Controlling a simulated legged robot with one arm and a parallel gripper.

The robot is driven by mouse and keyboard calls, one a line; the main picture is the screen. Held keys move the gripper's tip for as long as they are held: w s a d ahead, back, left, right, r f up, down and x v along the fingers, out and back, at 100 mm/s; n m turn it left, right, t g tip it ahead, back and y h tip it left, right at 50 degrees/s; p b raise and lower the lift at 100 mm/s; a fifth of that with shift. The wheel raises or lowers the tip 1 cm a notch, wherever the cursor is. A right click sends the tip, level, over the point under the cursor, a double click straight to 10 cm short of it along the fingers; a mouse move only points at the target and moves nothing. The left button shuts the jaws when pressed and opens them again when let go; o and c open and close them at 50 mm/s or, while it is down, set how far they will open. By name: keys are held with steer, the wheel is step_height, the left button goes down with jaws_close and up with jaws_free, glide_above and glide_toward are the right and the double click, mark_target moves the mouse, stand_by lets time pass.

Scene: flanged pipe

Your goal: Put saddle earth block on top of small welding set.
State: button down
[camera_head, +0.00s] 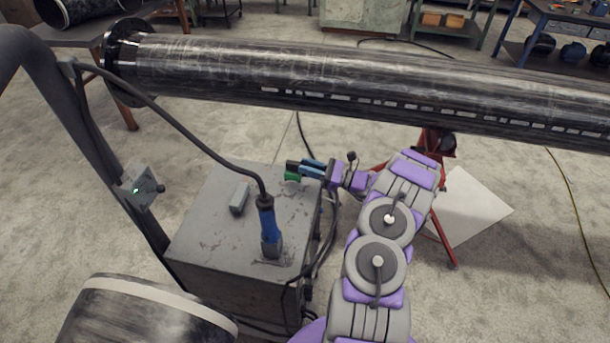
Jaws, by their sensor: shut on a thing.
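The small welding set is a grey box (205,243) on the floor left of my arm, with a scuffed flat top. My gripper (297,169) is over the back right part of that top, reaching in from the right.
A small grey block (240,197) and a blue-handled connector (268,228) with a black cable are on the box top. A large dark flanged pipe (350,80) crosses behind on a red stand (437,150). Cables hang along the box's right side. A grey post stands left.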

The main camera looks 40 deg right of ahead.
mark_target(304, 188)
steer(key=shift+w+d+f+b, duration=0.15)
steer(key=shift+w+f, duration=0.1)
steer(key=shift+f, duration=0.25)
steer(key=shift+w+d+f+b, duration=0.1)
steer(key=shift+w+f+b, duration=0.1)
steer(key=shift+f, duration=0.25)
steer(key=shift+a+f, duration=0.65)
steer(key=shift+f, duration=0.15)
steer(key=shift+a+r, duration=0.15)
steer(key=shift+a, duration=0.35)
steer(key=shift+d, duration=0.2)
steer(key=c, duration=1.4)
jaws_free()
steer(key=shift+d+f, duration=0.2)
steer(key=shift+d, duration=0.05)
steer(key=o, duration=0.3)
steer(key=shift+d+f, duration=0.1)
steer(key=shift+d, duration=0.35)
steer(key=shift+o, duration=0.7)
steer(key=shift+a, duration=0.65)
steer(key=p+v, duration=0.1)
steer(key=v, duration=1.1)
steer(key=shift+d, duration=0.35)
